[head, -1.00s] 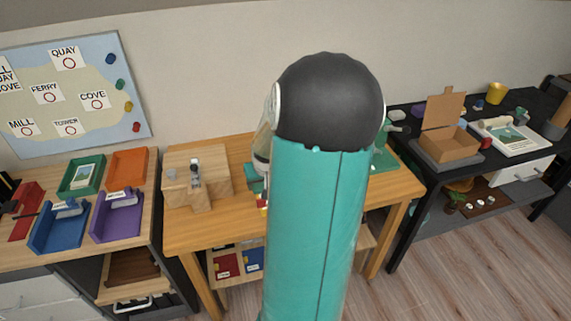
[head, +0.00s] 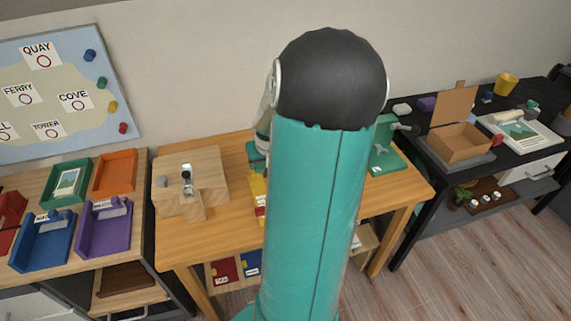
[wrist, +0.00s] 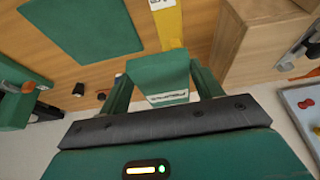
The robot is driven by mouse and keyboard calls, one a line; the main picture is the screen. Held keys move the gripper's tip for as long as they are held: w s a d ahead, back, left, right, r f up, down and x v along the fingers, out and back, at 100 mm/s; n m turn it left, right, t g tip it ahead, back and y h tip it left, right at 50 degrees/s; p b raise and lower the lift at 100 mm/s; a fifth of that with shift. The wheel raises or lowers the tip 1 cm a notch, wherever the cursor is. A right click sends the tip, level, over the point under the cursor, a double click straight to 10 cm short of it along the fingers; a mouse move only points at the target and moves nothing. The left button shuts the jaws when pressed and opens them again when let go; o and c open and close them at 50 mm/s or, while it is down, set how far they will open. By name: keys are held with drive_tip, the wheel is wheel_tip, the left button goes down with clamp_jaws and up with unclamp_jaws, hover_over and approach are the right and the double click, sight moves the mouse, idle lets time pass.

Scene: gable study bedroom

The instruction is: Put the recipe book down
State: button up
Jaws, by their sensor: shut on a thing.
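My gripper (wrist: 160,78) is shut on a green book with a white label, which I take as the recipe book (wrist: 162,67). In the wrist view the book sits between the two green fingers, above the wooden table (wrist: 195,45). A gap under the book cannot be judged. A yellow thing (wrist: 168,25) with a white label lies just beyond it. In the head view my arm hides the gripper and most of the book; the yellow thing (head: 257,192) shows at the arm's left edge on the table (head: 225,225).
A wooden stepped block (head: 210,165) stands on the table's left part. A flat green mat (wrist: 80,25) lies on the table. A green stand (head: 384,160) is at the right. Red (head: 223,270) and blue (head: 251,262) books are on the shelf below. Bare wood shows at the front left.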

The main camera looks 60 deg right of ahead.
drive_tip(key=w+d+f, duration=0.1)
drive_tip(key=d+f, duration=0.2)
drive_tip(key=d, duration=0.1)
drive_tip(key=w+d+f, duration=0.1)
drive_tip(key=d+f, duration=0.2)
drive_tip(key=d, duration=0.1)
drive_tip(key=w+d+f, duration=0.1)
drive_tip(key=d+f, duration=0.2)
drive_tip(key=d, duration=0.2)
drive_tip(key=shift+w+f, duration=0.15)
drive_tip(key=shift+w, duration=0.25)
drive_tip(key=shift+w+d+f, duration=0.15)
drive_tip(key=shift+d+f, duration=0.2)
drive_tip(key=shift+f, duration=1.6)
drive_tip(key=shift+f, duration=0.2)
drive_tip(key=o, duration=1)
drive_tip(key=v, duration=1.2)
drive_tip(key=shift+r, duration=0.15)
